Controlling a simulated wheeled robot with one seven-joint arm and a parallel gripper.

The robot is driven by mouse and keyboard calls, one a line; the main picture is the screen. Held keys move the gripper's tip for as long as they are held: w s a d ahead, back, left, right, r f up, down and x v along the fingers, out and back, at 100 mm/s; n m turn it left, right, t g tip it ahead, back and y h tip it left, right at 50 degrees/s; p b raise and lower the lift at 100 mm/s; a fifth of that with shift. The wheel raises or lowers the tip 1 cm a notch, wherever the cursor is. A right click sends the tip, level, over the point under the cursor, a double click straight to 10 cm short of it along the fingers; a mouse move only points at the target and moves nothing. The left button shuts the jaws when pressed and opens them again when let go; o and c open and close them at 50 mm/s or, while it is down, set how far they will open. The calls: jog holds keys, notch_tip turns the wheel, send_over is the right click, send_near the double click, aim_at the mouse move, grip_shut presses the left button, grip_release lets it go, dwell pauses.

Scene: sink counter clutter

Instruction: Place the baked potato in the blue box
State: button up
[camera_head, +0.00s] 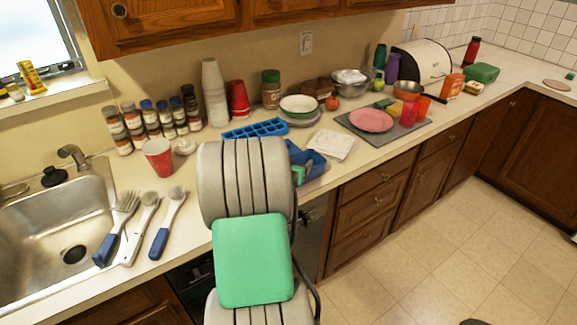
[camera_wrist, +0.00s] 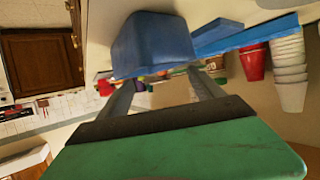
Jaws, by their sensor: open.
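The blue box (camera_head: 314,166) stands on the counter near its front edge, partly hidden behind my arm. It also shows large in the wrist view (camera_wrist: 150,45), upside down, just beyond my fingertips. My gripper (camera_wrist: 161,80) is open, with its two fingers apart and nothing seen between them. In the head view my arm hides most of the gripper beside the box. I cannot make out the baked potato in either view.
A blue ice tray (camera_head: 255,129) and a white napkin stack (camera_head: 330,144) lie near the box. Behind are a bowl (camera_head: 299,104), red cups (camera_head: 239,98) and several spice jars. A grey board with a pink plate (camera_head: 371,120) is to the right. The sink is left.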

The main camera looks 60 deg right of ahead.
jog(key=b+v, duration=0.3)
jog(key=v, duration=0.9)
jog(key=w+a+n+t+y, duration=0.1)
jog(key=w+a+n+y, duration=0.2)
jog(key=a, duration=0.5)
jog(key=w+a+f+n+t+y, duration=0.1)
jog(key=w+a+n+y, duration=0.1)
jog(key=w+a, duration=0.4)
jog(key=w+a+n+t+y, duration=0.1)
jog(key=w+a+n+y, duration=0.15)
jog(key=a, duration=0.65)
jog(key=s+a+n+g+y, duration=0.1)
jog(key=s+a+n+y, duration=0.1)
jog(key=a, duration=0.8)
jog(key=s+a+n+g+y, duration=0.1)
jog(key=s+a+n+y, duration=0.2)
jog(key=a+n, duration=0.3)
jog(key=a+y, duration=0.1)
jog(key=a, duration=0.3)
jog(key=shift+r, duration=0.25)
jog(key=shift+s+n, duration=0.1)
jog(key=shift+n, duration=0.15)
